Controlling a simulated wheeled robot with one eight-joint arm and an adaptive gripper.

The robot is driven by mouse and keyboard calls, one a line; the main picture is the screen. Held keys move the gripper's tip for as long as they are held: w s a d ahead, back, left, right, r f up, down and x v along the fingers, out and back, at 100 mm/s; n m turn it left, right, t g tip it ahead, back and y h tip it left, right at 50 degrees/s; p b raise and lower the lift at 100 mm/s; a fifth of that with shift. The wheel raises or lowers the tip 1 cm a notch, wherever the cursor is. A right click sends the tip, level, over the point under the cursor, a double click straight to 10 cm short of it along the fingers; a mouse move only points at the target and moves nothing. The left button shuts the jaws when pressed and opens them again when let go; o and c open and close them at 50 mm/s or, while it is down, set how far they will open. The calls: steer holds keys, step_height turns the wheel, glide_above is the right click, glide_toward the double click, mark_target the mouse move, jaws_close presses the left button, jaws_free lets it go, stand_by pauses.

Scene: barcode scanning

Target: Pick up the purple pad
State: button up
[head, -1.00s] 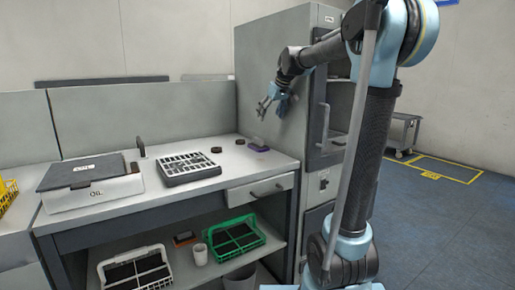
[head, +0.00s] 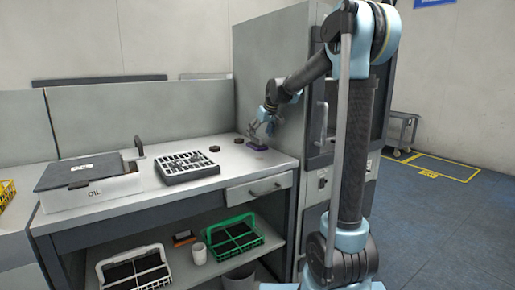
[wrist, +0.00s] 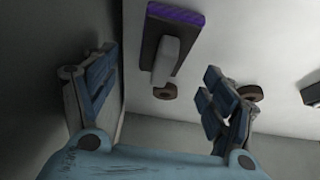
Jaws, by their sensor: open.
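The purple pad (head: 257,147) lies on the worktop near its right end, beside the tall grey cabinet. In the wrist view the pad (wrist: 178,14) shows as a dark block with a purple edge and a light grey piece on it. My gripper (head: 262,131) is open and points down just above the pad. In the wrist view my gripper's fingers (wrist: 160,95) are spread wide, with the pad between and beyond them. Nothing is held.
Small dark round pieces (head: 214,149) lie near the pad. The cabinet (head: 270,75) rises close on the right. Crates (head: 235,236) sit on the shelf below.

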mark_target(257, 140)
steer(key=shift+x, duration=2.35)
steer(key=shift+s+a, duration=0.1)
steer(key=shift+a, duration=0.05)
steer(key=c, duration=1.3)
step_height(257, 140, up, 10)
steer(key=shift+r, duration=0.1)
steer(key=shift+o, duration=1.3)
